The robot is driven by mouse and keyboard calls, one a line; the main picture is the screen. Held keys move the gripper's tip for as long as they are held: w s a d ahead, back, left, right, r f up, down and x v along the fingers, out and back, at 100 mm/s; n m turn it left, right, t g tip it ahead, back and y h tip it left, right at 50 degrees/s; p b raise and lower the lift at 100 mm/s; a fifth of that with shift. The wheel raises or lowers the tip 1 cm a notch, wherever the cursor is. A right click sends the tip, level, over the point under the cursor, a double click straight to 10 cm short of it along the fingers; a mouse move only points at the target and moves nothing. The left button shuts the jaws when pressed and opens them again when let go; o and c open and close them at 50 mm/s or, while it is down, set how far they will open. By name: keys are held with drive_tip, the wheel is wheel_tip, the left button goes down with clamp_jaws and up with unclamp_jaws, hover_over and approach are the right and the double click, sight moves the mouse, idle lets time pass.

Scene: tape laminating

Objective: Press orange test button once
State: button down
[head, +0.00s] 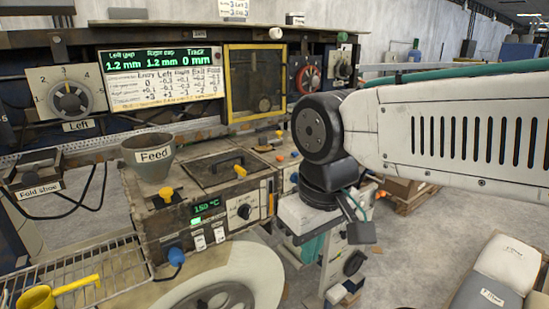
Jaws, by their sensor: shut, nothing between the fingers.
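Several small orange knobs or buttons show on the machine in the head view. One orange button (240,170) sits on the top edge of the heater box, above the green 150 °C display. I cannot read a test label on any of them. My gripper (361,231) hangs below the dark wrist, right of the heater box and apart from that orange button. It is shut and empty, and its fingers are partly hidden by the wrist.
A Feed funnel (154,157), yellow knob (167,195), blue knob (175,256) and black dial (244,211) crowd the machine front. A yellow-framed window (255,82) stands behind.

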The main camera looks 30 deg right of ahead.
drive_tip(key=w+d+r+t+h, duration=0.1)
drive_tip(key=w+d+r+h, duration=0.2)
drive_tip(key=w, duration=0.5)
drive_tip(key=w+d+r+t, duration=0.1)
drive_tip(key=w+d+r, duration=0.2)
drive_tip(key=w+d, duration=0.3)
wheel_tip(320, 180, up, 5)
drive_tip(key=t+h, duration=0.3)
drive_tip(key=h, duration=0.1)
hover_over(280, 158)
drive_tip(key=shift+a, duration=0.2)
drive_tip(key=shift+s+f, duration=0.1)
drive_tip(key=shift+f, duration=0.05)
drive_tip(key=shift+f, duration=4.35)
drive_tip(key=shift+f, duration=0.4)
drive_tip(key=shift+f, duration=0.55)
drive_tip(key=shift+r, duration=0.95)
